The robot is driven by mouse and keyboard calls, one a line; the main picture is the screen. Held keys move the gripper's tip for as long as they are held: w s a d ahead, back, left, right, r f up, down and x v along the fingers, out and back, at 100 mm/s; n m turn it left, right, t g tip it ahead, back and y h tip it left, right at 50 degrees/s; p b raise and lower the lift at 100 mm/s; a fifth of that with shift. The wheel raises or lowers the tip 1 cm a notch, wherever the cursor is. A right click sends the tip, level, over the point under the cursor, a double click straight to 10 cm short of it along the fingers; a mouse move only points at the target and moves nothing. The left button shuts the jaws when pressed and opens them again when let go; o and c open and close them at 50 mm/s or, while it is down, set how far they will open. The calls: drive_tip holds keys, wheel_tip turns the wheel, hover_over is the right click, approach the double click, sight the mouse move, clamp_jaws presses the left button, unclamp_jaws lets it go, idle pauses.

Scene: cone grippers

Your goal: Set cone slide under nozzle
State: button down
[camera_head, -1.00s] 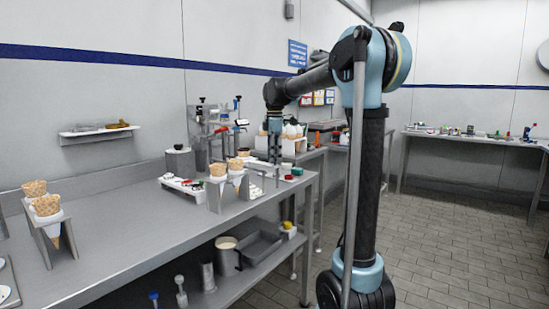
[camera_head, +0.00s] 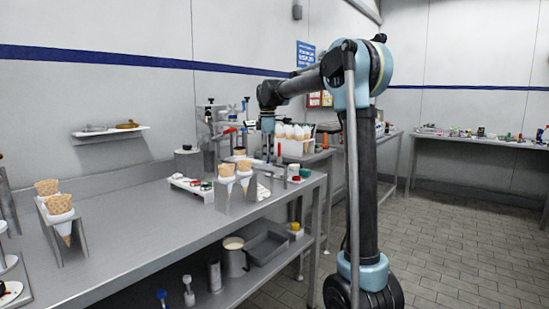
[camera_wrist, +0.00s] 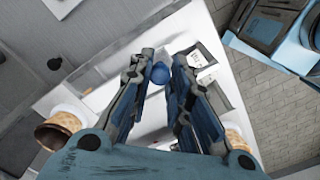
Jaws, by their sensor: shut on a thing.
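My gripper (camera_head: 267,147) reaches down over the right part of the steel bench, behind a metal cone stand with waffle cones (camera_head: 227,170). In the wrist view my gripper (camera_wrist: 163,68) is shut on a blue round knob (camera_wrist: 159,73). The knob shows between the fingertips, above a pale part that I take for the cone slide. I cannot tell its full shape. Waffle cones show beside the fingers, one at left (camera_wrist: 58,128) and one partly hidden at right. The dispenser (camera_head: 212,130) with red and blue handles stands left of my gripper; its nozzle is too small to make out.
Another cone stand (camera_head: 62,240) with cones stands at the bench's left. A white tray (camera_head: 190,187) with small items lies left of the near stand. White cone sleeves (camera_head: 291,131) stand behind my gripper. The bench middle (camera_head: 140,220) is clear.

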drive_tip(key=shift+w+a, duration=0.1)
drive_tip(key=shift+w, duration=0.05)
drive_tip(key=c, duration=1.5)
unclamp_jaws()
drive_tip(key=shift+o, duration=0.2)
wheel_tip(320, 180, up, 12)
